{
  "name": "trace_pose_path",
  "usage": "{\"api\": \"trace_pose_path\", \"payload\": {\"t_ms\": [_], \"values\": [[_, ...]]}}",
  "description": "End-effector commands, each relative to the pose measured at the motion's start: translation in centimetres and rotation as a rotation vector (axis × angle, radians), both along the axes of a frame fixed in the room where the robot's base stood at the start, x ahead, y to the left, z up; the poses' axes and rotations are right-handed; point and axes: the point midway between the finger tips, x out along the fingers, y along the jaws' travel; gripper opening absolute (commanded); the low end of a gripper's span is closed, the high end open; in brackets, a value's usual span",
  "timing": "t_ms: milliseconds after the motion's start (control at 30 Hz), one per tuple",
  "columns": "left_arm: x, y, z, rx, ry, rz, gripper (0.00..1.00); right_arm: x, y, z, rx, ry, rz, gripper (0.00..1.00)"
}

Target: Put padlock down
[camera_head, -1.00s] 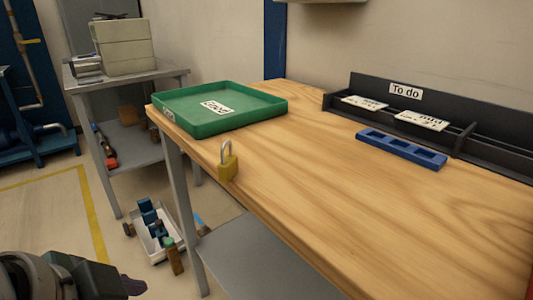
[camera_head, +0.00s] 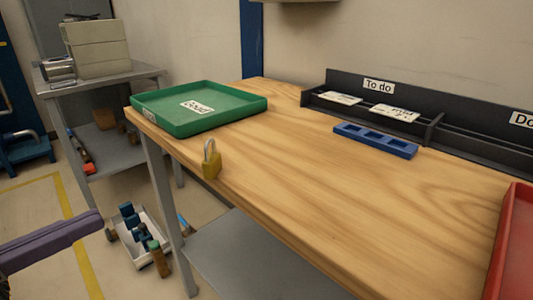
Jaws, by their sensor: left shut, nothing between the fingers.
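A brass padlock (camera_head: 211,164) with a grey shackle stands upright at the front edge of the wooden workbench (camera_head: 290,165), a little in front of the green tray. Nothing holds it. My left gripper (camera_head: 92,222) shows at the lower left as a purple-grey shape, shut and empty. It is well to the left of the padlock and off the bench, apart from it. My right gripper is not in the view.
A green tray (camera_head: 165,124) with a label sits at the bench's far left corner. A blue holder (camera_head: 375,140) lies before a black rack (camera_head: 440,125) marked "To do". A red tray (camera_head: 515,250) is at the right edge. The middle of the bench is clear.

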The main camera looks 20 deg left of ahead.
Motion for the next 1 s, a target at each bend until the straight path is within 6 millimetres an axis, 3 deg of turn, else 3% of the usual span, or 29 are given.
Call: {"api": "trace_pose_path", "payload": {"t_ms": [600,800,1000], "values": [[10.8,-4.4,0.2,-0.005,-0.001,0.002,0.00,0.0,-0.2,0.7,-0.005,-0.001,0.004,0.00],[12.2,-5.1,0.1,-0.005,0.000,0.002,0.00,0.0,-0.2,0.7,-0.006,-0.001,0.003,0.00],[12.4,-5.1,0.1,-0.006,0.001,0.003,0.00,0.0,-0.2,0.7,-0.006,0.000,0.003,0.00]]}}
